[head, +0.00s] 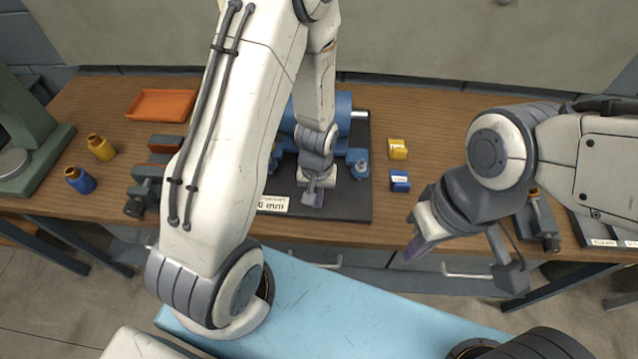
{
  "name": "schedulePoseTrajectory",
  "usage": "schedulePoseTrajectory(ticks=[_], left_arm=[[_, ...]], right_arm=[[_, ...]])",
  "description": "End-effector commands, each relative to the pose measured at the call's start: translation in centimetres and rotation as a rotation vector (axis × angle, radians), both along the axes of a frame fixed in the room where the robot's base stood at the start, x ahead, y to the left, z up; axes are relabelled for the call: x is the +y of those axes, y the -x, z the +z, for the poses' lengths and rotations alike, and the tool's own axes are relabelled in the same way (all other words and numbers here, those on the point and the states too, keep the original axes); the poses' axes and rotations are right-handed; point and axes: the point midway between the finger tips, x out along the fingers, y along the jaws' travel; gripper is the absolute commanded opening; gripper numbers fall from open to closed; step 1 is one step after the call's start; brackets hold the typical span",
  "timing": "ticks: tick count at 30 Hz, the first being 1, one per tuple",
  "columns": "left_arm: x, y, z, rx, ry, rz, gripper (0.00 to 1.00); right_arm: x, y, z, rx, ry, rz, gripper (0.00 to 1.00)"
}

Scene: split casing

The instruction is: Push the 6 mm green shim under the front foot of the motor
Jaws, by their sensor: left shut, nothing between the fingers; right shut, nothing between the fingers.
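The blue motor (343,112) sits on a dark base plate (345,205) on the wooden bench, partly hidden behind my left arm. A blue foot (357,164) of it shows at its right front. My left gripper (311,201) is shut and empty, low over the front of the plate, in front of the motor. I cannot tell whether it touches the plate. I cannot make out a green shim; it may be hidden by my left gripper or arm. My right gripper (412,246) is shut and empty, in front of the bench edge, right of the plate.
A yellow block (397,149) and a blue block (400,181) stand right of the plate. An orange tray (161,105), a yellow bottle (101,147), a blue bottle (80,180) and a dark vise (146,190) are at the left. The bench is clear behind the blocks.

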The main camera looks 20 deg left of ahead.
Motion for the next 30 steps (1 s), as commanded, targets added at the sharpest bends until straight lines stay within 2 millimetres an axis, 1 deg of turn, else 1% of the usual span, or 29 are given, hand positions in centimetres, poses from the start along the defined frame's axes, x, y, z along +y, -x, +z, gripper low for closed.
schedulePoseTrajectory(ticks=[1,6,11,21,23,27,30], left_arm=[[0.3,-1.1,0.5,-0.004,0.0,0.002,0.0],[0.9,-3.1,0.4,-0.003,0.0,0.001,0.0],[1.1,-3.8,0.3,-0.002,-0.001,0.0,0.0],[1.1,-4.1,0.2,-0.003,0.0,0.0,0.0],[1.3,-4.7,0.2,-0.004,0.0,0.001,0.0],[1.8,-6.5,0.2,-0.004,0.0,0.002,0.0],[1.9,-7.0,0.2,-0.002,0.0,0.0,0.0]], right_arm=[[0.0,0.0,0.9,0.0,0.0,0.0,0.0],[0.0,0.0,1.6,0.0,0.0,-0.001,0.0],[0.0,0.0,1.8,0.0,0.0,-0.001,0.0],[0.0,0.0,1.8,0.0,0.0,-0.001,0.0],[0.0,0.0,1.7,0.0,0.0,-0.001,0.0],[0.0,0.0,1.7,0.0,0.0,-0.001,0.0],[0.0,0.0,1.7,0.0,0.0,-0.001,0.0]])
